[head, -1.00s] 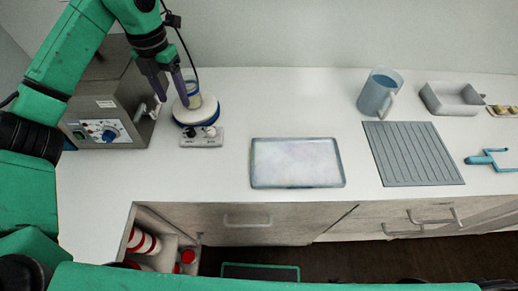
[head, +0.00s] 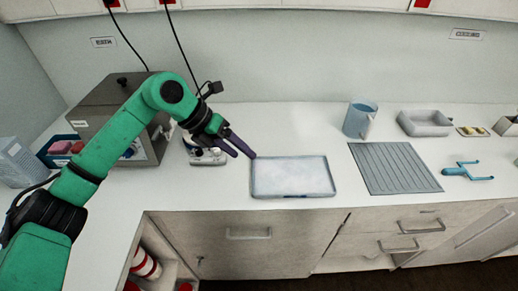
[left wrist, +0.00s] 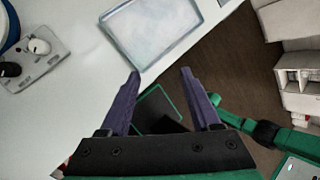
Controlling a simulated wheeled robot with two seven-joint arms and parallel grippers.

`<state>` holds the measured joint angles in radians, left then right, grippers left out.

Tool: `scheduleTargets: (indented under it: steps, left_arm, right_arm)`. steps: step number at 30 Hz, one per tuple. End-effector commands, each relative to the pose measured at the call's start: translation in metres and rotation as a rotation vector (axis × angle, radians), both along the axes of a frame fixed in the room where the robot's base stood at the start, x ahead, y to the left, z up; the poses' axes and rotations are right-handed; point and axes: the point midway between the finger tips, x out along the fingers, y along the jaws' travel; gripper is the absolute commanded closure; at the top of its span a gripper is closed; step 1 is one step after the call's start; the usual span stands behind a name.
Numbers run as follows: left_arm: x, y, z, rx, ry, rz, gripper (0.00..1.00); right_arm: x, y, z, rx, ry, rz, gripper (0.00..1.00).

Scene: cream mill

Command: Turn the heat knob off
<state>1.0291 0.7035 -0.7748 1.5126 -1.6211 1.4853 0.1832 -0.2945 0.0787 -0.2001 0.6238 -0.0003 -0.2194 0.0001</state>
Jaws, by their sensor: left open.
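The small hot plate unit (head: 208,159) stands on the white counter, right of a grey box machine, partly hidden behind my left gripper (head: 245,156). In the left wrist view, the unit's control panel (left wrist: 28,58) is at the upper left, with a white knob (left wrist: 39,46) and a black knob (left wrist: 9,69). I cannot read which is the heat knob or its setting. My left gripper is open and empty; its purple fingers (left wrist: 160,72) are apart and to the right of the panel, not touching a knob. My right gripper is out of view.
A tray (head: 292,193) of pale material lies right of the unit. The grey machine (head: 148,140) stands left. A blue jug (head: 359,119), ribbed mat (head: 395,168) and grey bin (head: 425,122) are farther right.

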Motion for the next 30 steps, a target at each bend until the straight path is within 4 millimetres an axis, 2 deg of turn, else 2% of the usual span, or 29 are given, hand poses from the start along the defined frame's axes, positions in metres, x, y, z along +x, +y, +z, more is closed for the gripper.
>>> scheduleTargets:
  steps: [4, 9, 23, 25, 28, 29, 30]
  left_arm:
    - [-0.005, -0.032, 0.009, -0.147, -0.024, -0.018, 0.36]
    - [-0.008, -0.050, 0.018, -0.245, -0.038, -0.021, 0.36]
    - [-0.008, -0.052, 0.020, -0.258, -0.041, -0.020, 0.36]
    - [-0.010, -0.057, 0.022, -0.284, -0.042, -0.021, 0.36]
    - [-0.017, -0.087, 0.042, -0.478, -0.051, -0.010, 0.36]
    - [-0.020, -0.098, 0.055, -0.580, -0.053, 0.008, 0.36]
    - [-0.023, -0.110, 0.077, -0.742, -0.049, 0.050, 0.36]
  right_arm:
    - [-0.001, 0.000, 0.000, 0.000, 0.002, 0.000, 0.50]
    - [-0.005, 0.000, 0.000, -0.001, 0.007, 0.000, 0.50]
    - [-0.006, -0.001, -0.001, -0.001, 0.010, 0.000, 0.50]
    - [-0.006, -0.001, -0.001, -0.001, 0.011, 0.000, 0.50]
    - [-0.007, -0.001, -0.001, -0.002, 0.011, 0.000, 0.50]
    - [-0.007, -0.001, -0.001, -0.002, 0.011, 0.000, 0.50]
    - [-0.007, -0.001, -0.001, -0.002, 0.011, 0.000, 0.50]
